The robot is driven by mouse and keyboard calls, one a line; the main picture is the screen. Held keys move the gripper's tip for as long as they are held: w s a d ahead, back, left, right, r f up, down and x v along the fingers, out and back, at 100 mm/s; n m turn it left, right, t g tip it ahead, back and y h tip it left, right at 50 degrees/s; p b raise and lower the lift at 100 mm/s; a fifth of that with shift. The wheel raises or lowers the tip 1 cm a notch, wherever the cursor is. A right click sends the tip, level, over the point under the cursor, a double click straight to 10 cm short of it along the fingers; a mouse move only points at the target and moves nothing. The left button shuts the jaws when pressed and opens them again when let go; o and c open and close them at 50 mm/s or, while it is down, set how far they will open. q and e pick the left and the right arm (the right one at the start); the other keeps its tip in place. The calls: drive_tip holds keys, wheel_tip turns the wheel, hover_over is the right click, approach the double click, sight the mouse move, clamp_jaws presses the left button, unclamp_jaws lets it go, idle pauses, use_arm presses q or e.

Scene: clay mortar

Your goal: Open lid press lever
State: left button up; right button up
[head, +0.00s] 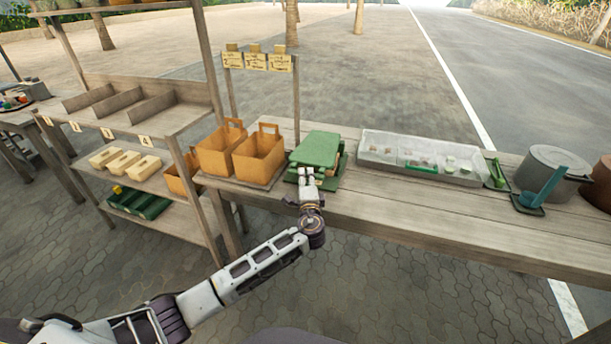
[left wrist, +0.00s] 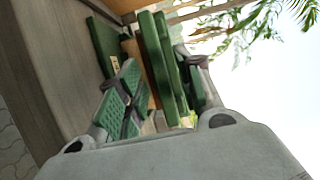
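A green press stands on the wooden table, its thick green lid (head: 317,149) above a darker green base (head: 336,178). My left gripper (head: 305,173) is at the press's near left edge. In the left wrist view, my left gripper (left wrist: 158,92) has its two fingers spread apart. The green lid (left wrist: 162,55) shows edge-on between or just beyond them; I cannot tell whether a finger touches it. A green base slab (left wrist: 102,45) lies to the left. No separate lever can be made out; the gripper hides part of the near edge. My right gripper is out of view.
Two orange baskets (head: 258,158) stand left of the press. A pale compartment tray (head: 420,158), a grey pot (head: 552,172) and a blue-handled tool (head: 530,200) stand to the right. A wooden sign frame (head: 259,60) rises behind. The table's front strip is clear.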

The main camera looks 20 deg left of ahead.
use_arm(q)
drive_tip(key=shift+x, duration=1.4)
clamp_jaws()
